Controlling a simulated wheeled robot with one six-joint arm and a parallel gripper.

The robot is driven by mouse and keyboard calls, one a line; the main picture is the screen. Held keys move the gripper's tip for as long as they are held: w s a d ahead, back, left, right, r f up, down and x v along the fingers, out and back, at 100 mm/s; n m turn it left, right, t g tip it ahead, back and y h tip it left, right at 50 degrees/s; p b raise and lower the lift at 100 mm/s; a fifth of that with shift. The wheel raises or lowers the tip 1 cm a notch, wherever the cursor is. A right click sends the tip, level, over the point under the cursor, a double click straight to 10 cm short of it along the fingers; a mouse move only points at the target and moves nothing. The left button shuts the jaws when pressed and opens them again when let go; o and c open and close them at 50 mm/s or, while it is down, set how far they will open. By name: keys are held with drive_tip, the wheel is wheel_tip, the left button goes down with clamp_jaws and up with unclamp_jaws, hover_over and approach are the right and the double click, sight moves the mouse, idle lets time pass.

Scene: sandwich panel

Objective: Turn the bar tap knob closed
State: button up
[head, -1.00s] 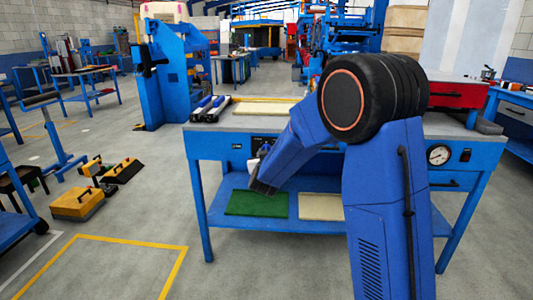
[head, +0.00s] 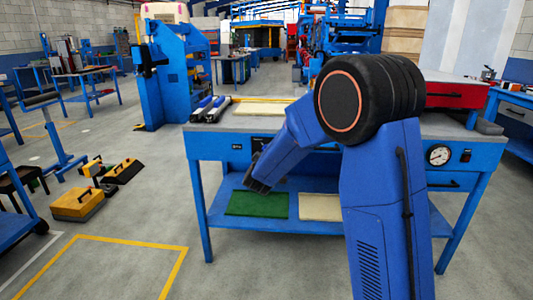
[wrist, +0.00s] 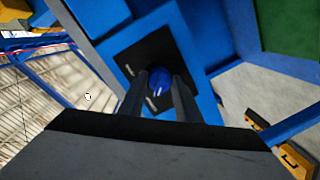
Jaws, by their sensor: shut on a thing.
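The bar tap knob (wrist: 158,76) is small, round and blue. It sits on a black plate (wrist: 140,57) on a blue panel in the wrist view. My gripper (wrist: 158,82) is shut on the knob, one dark finger on each side. The fingers partly cover it, and I cannot tell how far it is turned. In the head view, part of a dark plate (head: 263,141) shows on the front of the workbench (head: 222,147). My arm hides the knob and my fingertips there.
The workbench's lower shelf holds a green mat (head: 257,203) and a cream sheet (head: 320,206). A round gauge (head: 438,155) is on the front at right. Yellow toolboxes (head: 77,204) stand on the floor at left. Open floor lies in front of the bench at left.

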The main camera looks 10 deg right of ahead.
idle(0.3)
drive_tip(key=o, duration=1.1)
drive_tip(key=shift+c, duration=0.2)
drive_tip(key=shift+s+a, duration=0.1)
drive_tip(key=v, duration=1.7)
drive_tip(key=shift+s, duration=0.1)
